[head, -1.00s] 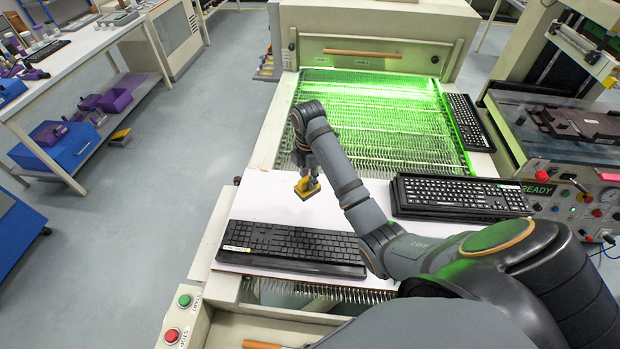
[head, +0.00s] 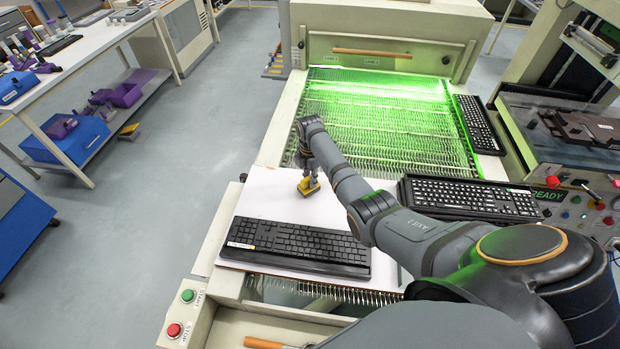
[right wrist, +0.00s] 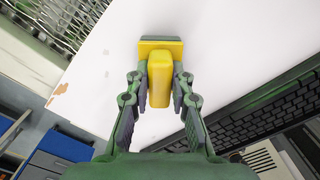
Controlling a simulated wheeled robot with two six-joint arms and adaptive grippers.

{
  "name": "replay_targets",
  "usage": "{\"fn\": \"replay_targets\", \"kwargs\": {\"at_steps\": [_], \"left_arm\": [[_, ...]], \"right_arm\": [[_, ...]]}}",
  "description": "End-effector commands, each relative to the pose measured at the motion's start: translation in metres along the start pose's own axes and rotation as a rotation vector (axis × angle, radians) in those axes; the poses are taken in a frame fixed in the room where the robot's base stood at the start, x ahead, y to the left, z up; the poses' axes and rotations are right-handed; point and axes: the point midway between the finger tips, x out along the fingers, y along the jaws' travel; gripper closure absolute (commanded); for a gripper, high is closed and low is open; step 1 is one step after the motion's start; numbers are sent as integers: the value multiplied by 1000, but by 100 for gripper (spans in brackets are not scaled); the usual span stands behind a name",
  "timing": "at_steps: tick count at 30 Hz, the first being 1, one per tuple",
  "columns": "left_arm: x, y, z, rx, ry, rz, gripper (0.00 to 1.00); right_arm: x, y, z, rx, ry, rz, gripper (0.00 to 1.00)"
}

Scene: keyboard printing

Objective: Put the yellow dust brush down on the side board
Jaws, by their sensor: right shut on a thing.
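The yellow dust brush (head: 308,186) is in my right gripper (head: 313,175) over the white side board (head: 262,201). In the right wrist view, the brush's yellow handle (right wrist: 160,80) sits between both fingers of the right gripper (right wrist: 160,88), and its yellow base with a grey-green edge points away. The board (right wrist: 215,40) fills the area behind the brush. The brush is at or close to the board surface; I cannot tell whether it touches. My left gripper is not in view.
A black keyboard (head: 295,246) lies on the front part of the board. Another keyboard (head: 470,199) is to the right, and one (head: 477,123) lies beside the green-lit conveyor (head: 385,120). Bare board surrounds the brush. START and STOP buttons (head: 174,330) are at front left.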

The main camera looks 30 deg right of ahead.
Motion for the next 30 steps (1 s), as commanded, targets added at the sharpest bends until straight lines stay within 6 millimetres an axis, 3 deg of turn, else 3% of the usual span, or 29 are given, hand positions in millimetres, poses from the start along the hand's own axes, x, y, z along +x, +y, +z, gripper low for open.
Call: {"fn": "replay_targets", "kwargs": {"at_steps": [8, 9, 14, 25, 30], "left_arm": [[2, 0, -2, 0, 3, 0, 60], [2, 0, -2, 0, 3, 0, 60], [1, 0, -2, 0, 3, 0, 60], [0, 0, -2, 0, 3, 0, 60], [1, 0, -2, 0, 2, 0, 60]], "right_arm": [[2, 0, 0, 0, 0, 0, 100], [3, 0, 0, 0, 0, 0, 77], [2, 0, 0, 0, 0, 0, 56], [-5, 0, 0, 0, -1, 1, 56], [-39, 1, 1, 1, -2, 4, 56]]}}
